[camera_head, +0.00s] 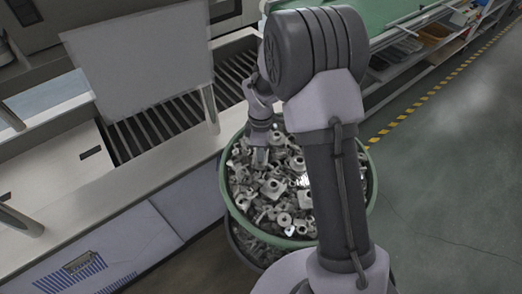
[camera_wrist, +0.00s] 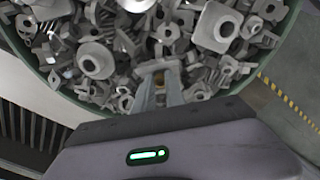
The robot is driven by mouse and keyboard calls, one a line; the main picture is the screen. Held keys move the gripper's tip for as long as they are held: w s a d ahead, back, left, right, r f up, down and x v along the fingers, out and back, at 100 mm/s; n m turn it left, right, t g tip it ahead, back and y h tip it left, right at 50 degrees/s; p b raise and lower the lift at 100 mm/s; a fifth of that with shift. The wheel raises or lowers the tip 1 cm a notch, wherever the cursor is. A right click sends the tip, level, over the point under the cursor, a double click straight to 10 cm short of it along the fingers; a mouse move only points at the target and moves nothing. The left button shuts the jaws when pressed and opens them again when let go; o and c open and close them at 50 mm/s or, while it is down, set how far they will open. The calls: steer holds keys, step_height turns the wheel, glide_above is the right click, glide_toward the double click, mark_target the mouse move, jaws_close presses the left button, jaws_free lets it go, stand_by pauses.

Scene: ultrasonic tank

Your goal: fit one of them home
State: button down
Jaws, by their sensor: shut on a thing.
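A round green-rimmed bin (camera_head: 290,243) is full of grey metal parts (camera_head: 272,188) of mixed shapes, flanged, ringed and block-like, lying in a jumbled heap. The heap fills the upper part of the wrist view, with a large round flanged part (camera_wrist: 95,61) at its left. My gripper (camera_head: 260,160) points down into the heap near the bin's upper left side. In the wrist view my gripper's (camera_wrist: 160,76) two fingers are close together, shut on a small grey metal part (camera_wrist: 158,65). Its full shape is hard to tell among the others.
A pale bench (camera_head: 120,205) with a slatted opening (camera_head: 150,127) and an upright grey panel (camera_head: 145,68) stands left of the bin. A shelf with trays (camera_head: 435,32) is at upper right. Open green floor with yellow-black tape (camera_head: 430,92) lies to the right.

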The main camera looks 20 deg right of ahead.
steer(key=c, duration=1.3)
jaws_free()
step_height(320, 180, up, 17)
steer(key=p, duration=0.4)
steer(key=shift+r, duration=0.2)
steer(key=s+a+m+t+y+b, duration=0.1)
steer(key=s+a+m+t+b, duration=0.1)
steer(key=s+m+b, duration=0.5)
steer(key=s+a+f+m+t+y+b, duration=0.1)
steer(key=s+a+m+t+b, duration=0.1)
steer(key=s+m+b, duration=0.5)
steer(key=s+m+t, duration=0.1)
steer(key=s+m, duration=0.3)
steer(key=s, duration=0.6)
steer(key=shift+t, duration=0.4)
